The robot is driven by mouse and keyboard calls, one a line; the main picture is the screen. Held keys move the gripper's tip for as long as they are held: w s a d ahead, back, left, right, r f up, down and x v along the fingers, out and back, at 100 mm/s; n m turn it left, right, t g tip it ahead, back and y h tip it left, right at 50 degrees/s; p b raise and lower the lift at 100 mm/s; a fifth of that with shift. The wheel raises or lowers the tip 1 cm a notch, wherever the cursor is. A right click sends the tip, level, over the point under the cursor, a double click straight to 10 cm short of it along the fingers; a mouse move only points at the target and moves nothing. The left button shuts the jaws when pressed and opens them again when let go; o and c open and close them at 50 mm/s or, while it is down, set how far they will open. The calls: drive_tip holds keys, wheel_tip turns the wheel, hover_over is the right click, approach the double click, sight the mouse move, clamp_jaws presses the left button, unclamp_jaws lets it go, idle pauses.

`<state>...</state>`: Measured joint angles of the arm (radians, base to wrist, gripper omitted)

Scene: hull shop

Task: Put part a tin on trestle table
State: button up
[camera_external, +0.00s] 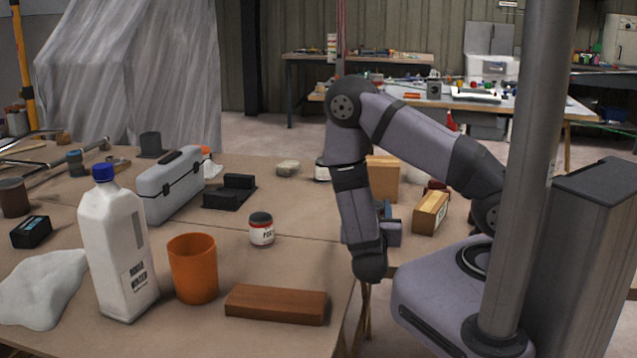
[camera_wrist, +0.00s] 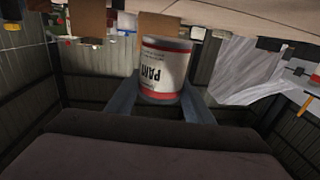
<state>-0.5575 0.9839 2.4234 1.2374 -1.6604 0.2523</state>
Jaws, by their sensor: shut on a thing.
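The part a tin (camera_wrist: 164,72) is white with red bands, and its "PART" lettering appears upside down in the wrist view. That view also shows the room upside down, so the tin is roughly upright. My gripper (camera_wrist: 160,98) is shut on it, with a blue-grey finger on each side. In the external view, my gripper (camera_external: 389,212) is at the right of the table, partly behind my arm, and I cannot make out the held tin. The brown table (camera_external: 205,335) I take as the trestle table fills the left and foreground; its legs are mostly hidden.
A similar tin (camera_external: 262,231) stands mid-table, behind a wooden block (camera_external: 276,304). An orange cup (camera_external: 193,268), white jug (camera_external: 118,245) and grey toolbox (camera_external: 170,186) stand left. Cardboard boxes (camera_external: 383,180) (camera_external: 430,213) are near my gripper. Table between the tin and my arm is clear.

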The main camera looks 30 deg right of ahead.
drive_tip(key=s+d+r+m+g+h+b, duration=0.3)
drive_tip(key=s+d+r+m+g+h, duration=0.25)
drive_tip(key=d+r+g, duration=0.35)
drive_tip(key=s+f+m, duration=0.1)
drive_tip(key=s+d+f+m+g+h, duration=0.1)
drive_tip(key=s, duration=0.1)
drive_tip(key=s+d+f+m+g, duration=0.1)
drive_tip(key=shift+s+f, duration=0.2)
drive_tip(key=shift+f, duration=0.1)
drive_tip(key=shift+f, duration=2.9)
drive_tip(key=shift+f, duration=0.1)
drive_tip(key=shift+f, duration=1.8)
drive_tip(key=shift+f, duration=0.25)
